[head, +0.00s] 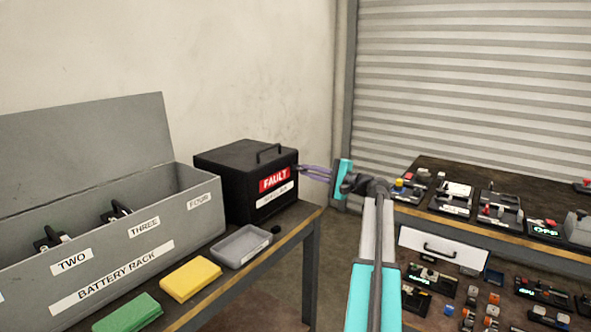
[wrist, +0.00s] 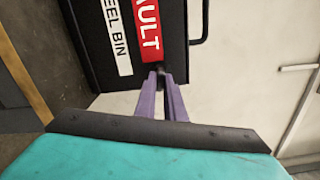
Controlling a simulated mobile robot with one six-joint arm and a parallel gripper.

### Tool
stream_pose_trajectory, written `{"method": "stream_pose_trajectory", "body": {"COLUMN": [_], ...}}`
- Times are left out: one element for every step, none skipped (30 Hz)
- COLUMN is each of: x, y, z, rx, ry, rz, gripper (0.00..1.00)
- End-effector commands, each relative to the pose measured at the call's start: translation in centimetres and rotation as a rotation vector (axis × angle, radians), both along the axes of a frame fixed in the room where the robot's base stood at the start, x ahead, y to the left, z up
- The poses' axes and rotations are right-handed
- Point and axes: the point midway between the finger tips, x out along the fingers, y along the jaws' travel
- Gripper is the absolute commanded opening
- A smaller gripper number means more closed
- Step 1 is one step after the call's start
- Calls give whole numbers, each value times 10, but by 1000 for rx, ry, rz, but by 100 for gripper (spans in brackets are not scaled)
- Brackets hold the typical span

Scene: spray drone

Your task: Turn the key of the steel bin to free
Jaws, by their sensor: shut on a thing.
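The steel bin (head: 228,178) is a black lidded box with a top handle, standing at the far end of the left bench. A red FAULT label (head: 275,180) and a white label are on its front; the wrist view shows this white label (wrist: 117,38) reading "STEEL BIN". My gripper (head: 300,168) reaches the bin's front at the right of the FAULT label. Its purple fingers (wrist: 162,78) are shut on the small dark key (wrist: 160,69) below the red label in the wrist view. The fingertips hide most of the key, so its angle cannot be told.
A grey battery rack (head: 115,240) with an open lid stands left of the bin. A grey tray (head: 241,246), a yellow block (head: 190,279) and a green block (head: 127,312) lie in front. Another bench (head: 500,237) with several devices is at right.

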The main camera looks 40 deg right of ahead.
Motion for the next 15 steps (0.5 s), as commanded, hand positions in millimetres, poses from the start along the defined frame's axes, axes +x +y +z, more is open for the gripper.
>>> {"method": "stream_pose_trajectory", "body": {"x": [0, 0, 0, 0, 0, 0, 0, 0, 0, 0, 0, 0, 0, 0, 0], "y": [0, 0, 0, 0, 0, 0, 0, 0, 0, 0, 0, 0, 0, 0, 0], "z": [-1, -1, -1, -1, -2, -2, -2, -2, -2, -2, -2, -2, -2, -2, -2], "rx": [-6, -11, -18, -25, -33, -43, -50, -57, -67, -75, -82, -92, -99, -107, -117], "ry": [-2, -3, -5, -7, -8, -11, -13, -14, -17, -19, -21, -23, -25, -27, -29], "rz": [1, 1, 1, 1, 1, 1, 1, 1, 1, 1, 1, 1, 1, 1, 1], "gripper": [0, 0, 0, 0, 0, 0, 0, 0, 0, 0, 0, 0, 0, 0, 0]}}
